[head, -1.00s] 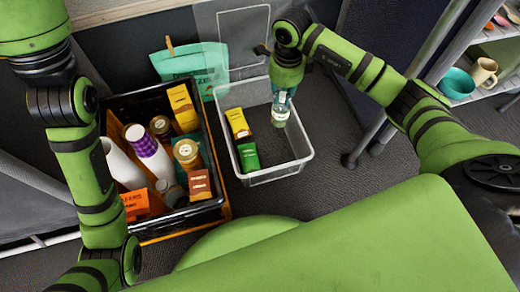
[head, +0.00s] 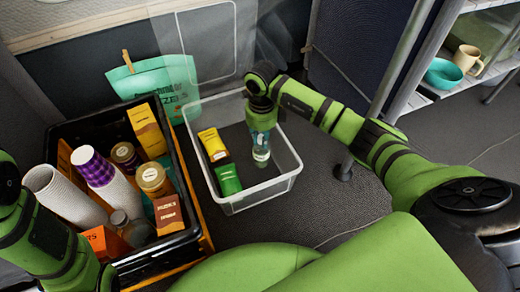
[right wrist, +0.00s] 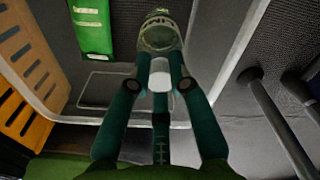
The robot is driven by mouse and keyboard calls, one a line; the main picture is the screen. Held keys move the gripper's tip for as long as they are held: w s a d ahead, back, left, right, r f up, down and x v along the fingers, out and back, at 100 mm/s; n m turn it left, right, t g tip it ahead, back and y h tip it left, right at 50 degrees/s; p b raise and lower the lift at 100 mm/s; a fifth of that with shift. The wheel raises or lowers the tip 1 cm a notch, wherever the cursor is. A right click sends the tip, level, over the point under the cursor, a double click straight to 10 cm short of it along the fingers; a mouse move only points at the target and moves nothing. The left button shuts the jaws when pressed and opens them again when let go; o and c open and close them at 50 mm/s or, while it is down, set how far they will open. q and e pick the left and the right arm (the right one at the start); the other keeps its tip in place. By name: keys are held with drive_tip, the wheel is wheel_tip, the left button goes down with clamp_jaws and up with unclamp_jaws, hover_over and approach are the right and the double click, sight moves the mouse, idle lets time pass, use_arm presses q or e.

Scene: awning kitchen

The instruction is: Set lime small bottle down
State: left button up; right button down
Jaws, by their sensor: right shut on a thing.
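The lime small bottle (head: 261,150) is a clear bottle with a pale green tint and a whitish label. It is inside the clear plastic bin (head: 262,195), near the right wall, about upright. My right gripper (head: 262,122) is shut on its upper part from above. In the right wrist view the gripper (right wrist: 160,82) has its teal fingers closed on the bottle (right wrist: 160,35). I cannot tell whether the bottle touches the bin floor. My left arm shows at the left edge of the head view, with its gripper out of view.
A yellow carton (head: 212,142) and a green packet (head: 228,180) lie along the bin's left side. A black crate (head: 165,258) full of cups, jars and boxes stands to the left. A teal pouch (head: 160,78) is behind. A metal leg (head: 344,168) stands right of the bin.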

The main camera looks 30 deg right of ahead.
sight(261, 145)
wheel_tip(261, 145, down, 4)
drive_tip(key=shift+r+b, duration=0.2)
drive_tip(key=shift+b, duration=0.95)
drive_tip(key=shift+r, duration=0.2)
drive_tip(key=shift+f, duration=0.15)
drive_tip(key=c, duration=1.1)
unclamp_jaws()
drive_tip(key=shift+c, duration=0.2)
